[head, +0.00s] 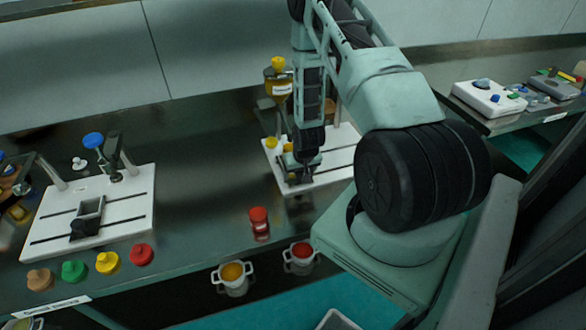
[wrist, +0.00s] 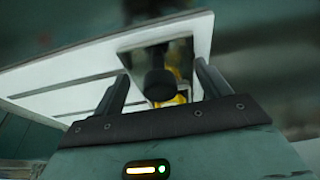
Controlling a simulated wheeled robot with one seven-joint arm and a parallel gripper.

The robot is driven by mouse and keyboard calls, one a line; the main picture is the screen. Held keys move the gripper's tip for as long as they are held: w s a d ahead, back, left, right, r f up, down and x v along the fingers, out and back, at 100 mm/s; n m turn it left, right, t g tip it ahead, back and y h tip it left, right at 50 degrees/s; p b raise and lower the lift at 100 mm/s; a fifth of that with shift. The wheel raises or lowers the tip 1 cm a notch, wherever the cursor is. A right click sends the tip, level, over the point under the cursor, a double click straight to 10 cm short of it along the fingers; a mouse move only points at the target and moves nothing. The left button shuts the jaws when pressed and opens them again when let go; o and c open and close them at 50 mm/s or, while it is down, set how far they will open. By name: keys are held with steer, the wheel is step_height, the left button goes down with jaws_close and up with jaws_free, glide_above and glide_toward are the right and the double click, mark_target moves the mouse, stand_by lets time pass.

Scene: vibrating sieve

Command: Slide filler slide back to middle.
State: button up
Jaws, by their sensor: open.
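The white filler board (head: 342,150) stands at the middle right of the bench in the head view and fills the upper left of the wrist view (wrist: 70,83). It has dark straight grooves. In the wrist view the filler slide appears as a grey plate (wrist: 187,52) with a black round knob (wrist: 159,84). My gripper (head: 299,180) is over the board's left part. In the wrist view my gripper (wrist: 162,90) is open, with the knob between its fingers in the picture. I cannot tell whether they touch it. In the head view my gripper mostly hides the slide.
A yellow-capped filler bottle (head: 279,82) rises behind my gripper. A red-capped jar (head: 259,222) and two handled cups (head: 233,275) (head: 301,256) stand in front. Another white board (head: 130,210) is at left, with several coloured knobs before it. Bare bench lies between the boards.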

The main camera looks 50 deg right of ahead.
steer(key=c, duration=0.4)
steer(key=shift+s+d+b, duration=0.1)
steer(key=shift+s+d, duration=1.05)
steer(key=shift+d, duration=0.75)
steer(key=shift+s+d+b, duration=0.15)
steer(key=shift+s+d, duration=1.05)
steer(key=shift+d, duration=0.65)
steer(key=shift+s+d+b, duration=0.1)
steer(key=shift+s+d, duration=1.05)
steer(key=shift+d, duration=0.75)
steer(key=o, duration=1.1)
steer(key=p+v, duration=0.6)
steer(key=v, duration=0.3)
